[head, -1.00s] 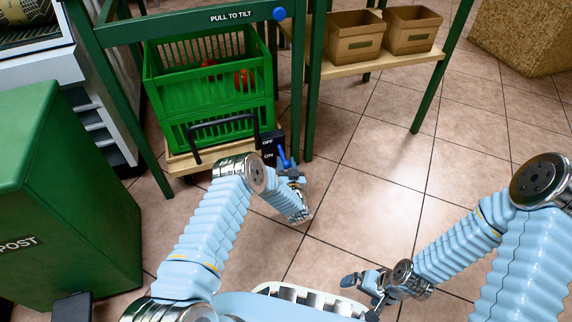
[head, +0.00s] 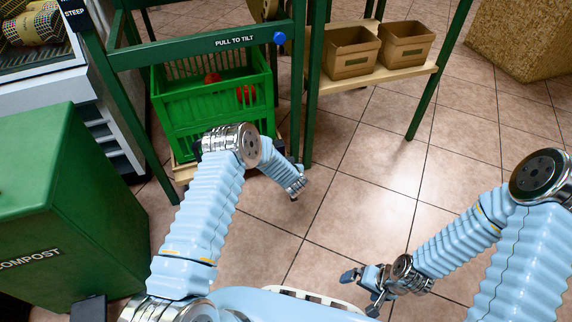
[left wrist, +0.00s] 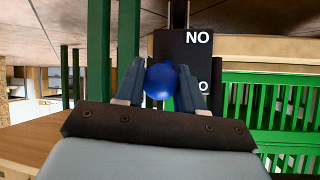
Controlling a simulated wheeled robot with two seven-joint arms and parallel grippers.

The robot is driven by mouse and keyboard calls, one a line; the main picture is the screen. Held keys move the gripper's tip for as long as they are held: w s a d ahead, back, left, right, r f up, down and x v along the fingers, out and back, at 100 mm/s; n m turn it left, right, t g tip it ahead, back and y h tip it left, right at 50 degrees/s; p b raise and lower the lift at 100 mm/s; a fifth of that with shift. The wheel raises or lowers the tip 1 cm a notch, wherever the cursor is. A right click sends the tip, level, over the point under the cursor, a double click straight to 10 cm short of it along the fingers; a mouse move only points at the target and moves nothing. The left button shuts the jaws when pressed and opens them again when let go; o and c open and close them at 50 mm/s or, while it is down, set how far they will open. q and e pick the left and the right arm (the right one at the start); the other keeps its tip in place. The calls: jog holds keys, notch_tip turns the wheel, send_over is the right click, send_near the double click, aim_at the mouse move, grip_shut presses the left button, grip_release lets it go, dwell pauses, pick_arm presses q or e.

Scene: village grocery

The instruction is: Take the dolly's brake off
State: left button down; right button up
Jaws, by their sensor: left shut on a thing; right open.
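The dolly's wooden deck (head: 184,174) shows under stacked green crates (head: 188,105), partly hidden by my left arm. In the left wrist view, a black plate (left wrist: 202,62) with white letters stands behind a round blue knob (left wrist: 160,82). The lettering appears upside down, and the lower word is partly hidden. My left gripper (left wrist: 160,84) is shut on the blue knob, one finger on each side. In the head view its fingers and the knob are mostly hidden behind my arm. My right gripper (head: 358,293) is open and empty above the floor, away from the dolly.
A green frame labelled "PULL TO TILT" (head: 244,42) stands over the crates. A green compost bin (head: 60,220) is at the left. Cardboard boxes (head: 405,45) stand on a low wooden shelf (head: 385,75). The tiled floor at the centre right is clear.

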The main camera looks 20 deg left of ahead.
pick_arm(q)
jog(key=shift+w+a+r, duration=0.2)
jog(key=shift+w+r, duration=0.1)
jog(key=shift+r, duration=0.45)
jog(key=c, duration=0.7)
grip_release()
jog(key=shift+f, duration=0.2)
jog(key=shift+s+d, duration=0.1)
jog(key=shift+s, duration=0.05)
jog(key=shift+s+d+r+p, duration=0.15)
jog(key=shift+s+r+p, duration=0.1)
jog(key=shift+r+p, duration=0.05)
jog(key=p+v, duration=0.2)
jog(key=v, duration=1)
jog(key=shift+s+r, duration=0.2)
jog(key=shift+s, duration=0.2)
